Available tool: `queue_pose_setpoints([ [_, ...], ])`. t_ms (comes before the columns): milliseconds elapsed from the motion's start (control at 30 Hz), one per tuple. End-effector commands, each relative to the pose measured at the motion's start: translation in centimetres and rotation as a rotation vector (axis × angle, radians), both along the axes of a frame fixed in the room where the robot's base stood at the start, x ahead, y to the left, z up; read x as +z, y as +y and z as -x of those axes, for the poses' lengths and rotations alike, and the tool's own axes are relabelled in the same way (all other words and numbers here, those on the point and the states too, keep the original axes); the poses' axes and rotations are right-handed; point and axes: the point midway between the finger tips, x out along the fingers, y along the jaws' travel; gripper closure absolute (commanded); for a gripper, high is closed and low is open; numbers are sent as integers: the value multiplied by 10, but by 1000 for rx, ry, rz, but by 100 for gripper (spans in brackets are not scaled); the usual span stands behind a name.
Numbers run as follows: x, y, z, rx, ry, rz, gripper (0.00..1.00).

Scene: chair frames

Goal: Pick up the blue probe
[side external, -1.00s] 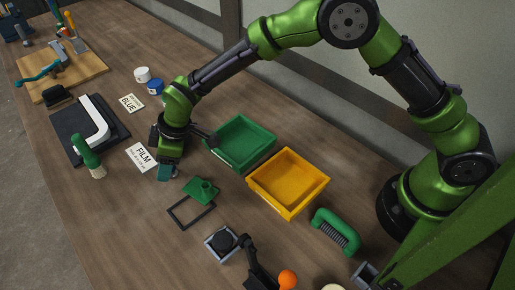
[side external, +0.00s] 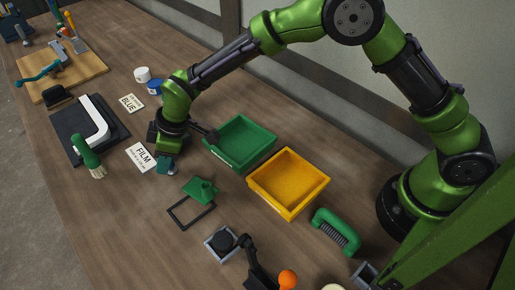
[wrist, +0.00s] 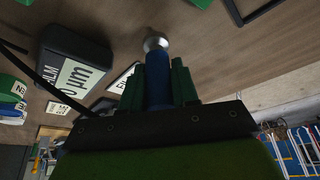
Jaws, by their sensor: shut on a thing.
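The blue probe (wrist: 158,82) shows in the wrist view as a blue cylinder with a round silver tip (wrist: 155,42) pointing away from the wrist. My gripper (wrist: 158,72) is shut on it, with green fingers on both sides of the blue body. In the side external view my gripper (side external: 166,163) is low over the table, just right of the FILM card (side external: 141,157). The probe is mostly hidden by my gripper there, and I cannot tell how far its tip is from the tabletop.
A dark box with a label (wrist: 78,75) stands close by in the wrist view, with a black cable near it. The green tray (side external: 243,151) and yellow tray (side external: 289,204) lie to the right. A green-handled brush (side external: 87,155) and the BLUE card (side external: 131,103) lie left.

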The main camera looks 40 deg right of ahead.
Motion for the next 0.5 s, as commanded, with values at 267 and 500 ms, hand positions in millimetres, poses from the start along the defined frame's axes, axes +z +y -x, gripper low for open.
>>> queue_pose_setpoints([
  [267,27,-13,18,-1,1,1,100],
  [500,32,-49,67,-1,0,0,100],
])
